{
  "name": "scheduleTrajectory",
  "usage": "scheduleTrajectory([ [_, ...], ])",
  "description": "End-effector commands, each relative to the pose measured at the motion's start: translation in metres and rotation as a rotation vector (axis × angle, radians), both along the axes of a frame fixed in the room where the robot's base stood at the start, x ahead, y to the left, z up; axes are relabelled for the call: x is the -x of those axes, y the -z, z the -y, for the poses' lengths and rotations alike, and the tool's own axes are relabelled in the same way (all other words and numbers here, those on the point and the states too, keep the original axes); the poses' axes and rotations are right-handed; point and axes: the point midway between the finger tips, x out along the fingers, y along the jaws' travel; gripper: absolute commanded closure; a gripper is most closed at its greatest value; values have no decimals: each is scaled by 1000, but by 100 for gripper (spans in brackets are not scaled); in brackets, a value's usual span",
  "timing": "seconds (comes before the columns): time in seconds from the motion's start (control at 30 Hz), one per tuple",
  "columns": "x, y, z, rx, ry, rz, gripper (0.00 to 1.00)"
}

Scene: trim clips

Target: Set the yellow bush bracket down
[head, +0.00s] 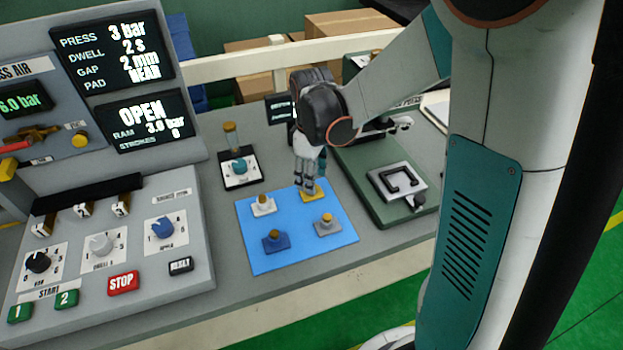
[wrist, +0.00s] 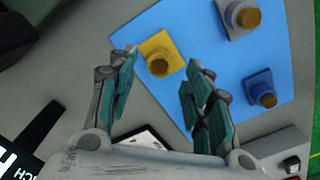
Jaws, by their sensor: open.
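The yellow bush bracket (head: 313,194) rests on the blue mat (head: 258,233) near its far right corner, with a brass bush on top. It also shows in the wrist view (wrist: 153,46), lying flat beyond my fingertips. My gripper (head: 309,187) is just above it in the head view and partly covers it. In the wrist view my gripper (wrist: 166,70) has its fingers spread wide with nothing held between them. The bracket appears apart from the fingers there, though one fingertip is near its left edge.
Other brackets stand on the mat: white (head: 263,207), blue (head: 274,242) and grey (head: 327,226). A green fixture (head: 385,190) with a clamp is to the right.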

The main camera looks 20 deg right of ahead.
Motion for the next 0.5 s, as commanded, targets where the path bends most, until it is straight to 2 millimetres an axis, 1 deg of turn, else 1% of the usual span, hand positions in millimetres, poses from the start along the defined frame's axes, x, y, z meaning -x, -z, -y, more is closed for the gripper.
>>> scheduleTrajectory([
  [0.03,0,-16,0,0,0,0,54],
  [0.2,0,-51,0,0,0,0,54],
  [0.3,0,-67,0,0,0,0,54],
  [0.4,0,-79,0,0,0,0,54],
  [0.5,0,-86,0,0,0,0,54],
])
